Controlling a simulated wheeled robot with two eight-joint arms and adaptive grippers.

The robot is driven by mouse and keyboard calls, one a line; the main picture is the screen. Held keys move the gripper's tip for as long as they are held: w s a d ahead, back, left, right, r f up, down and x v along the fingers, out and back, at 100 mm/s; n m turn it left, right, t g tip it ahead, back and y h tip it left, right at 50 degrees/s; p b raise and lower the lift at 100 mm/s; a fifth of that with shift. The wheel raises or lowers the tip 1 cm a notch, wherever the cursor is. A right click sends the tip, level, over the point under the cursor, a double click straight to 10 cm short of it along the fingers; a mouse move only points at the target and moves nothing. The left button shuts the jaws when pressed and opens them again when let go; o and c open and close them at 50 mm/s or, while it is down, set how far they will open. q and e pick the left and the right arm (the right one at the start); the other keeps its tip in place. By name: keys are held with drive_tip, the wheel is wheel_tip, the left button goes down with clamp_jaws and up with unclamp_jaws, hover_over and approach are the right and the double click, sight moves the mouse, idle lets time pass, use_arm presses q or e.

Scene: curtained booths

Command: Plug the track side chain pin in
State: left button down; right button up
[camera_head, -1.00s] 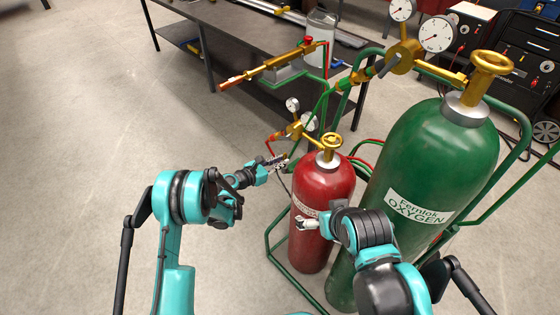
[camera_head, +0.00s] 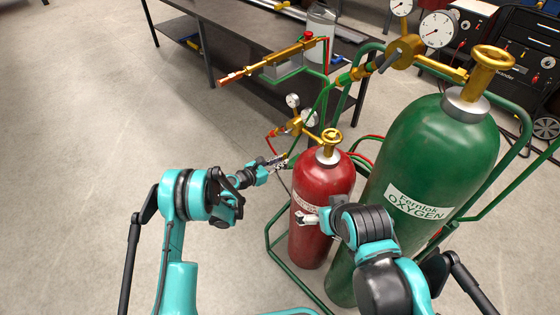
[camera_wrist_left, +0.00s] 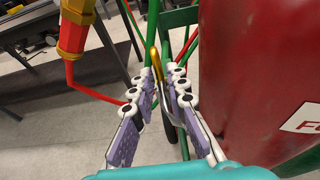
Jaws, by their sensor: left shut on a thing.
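My left gripper (camera_head: 278,162) is just left of the red cylinder (camera_head: 314,225), near its top. In the left wrist view its fingers (camera_wrist_left: 160,92) are closed on a slim gold-coloured piece, likely the pin (camera_wrist_left: 155,62), which stands up between the fingertips. The pin is too small to make out in the head view. A green cart tube (camera_wrist_left: 178,55) is close behind the fingertips. I cannot make out a chain or the pin's hole. My right gripper (camera_head: 303,217) is in front of the red cylinder's label; its jaw gap is too small to judge.
The large green oxygen cylinder (camera_head: 425,165) stands right of the red one on the green cart. Gauges, brass fittings and a red hose (camera_wrist_left: 95,92) are close to my left gripper. A dark table (camera_head: 225,38) stands behind. The floor (camera_head: 90,110) at left is clear.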

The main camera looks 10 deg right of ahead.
use_arm(q)
drive_tip(key=shift+f, duration=0.2)
drive_tip(key=c, duration=1.4)
unclamp_jaws()
drive_tip(key=v, duration=1.2)
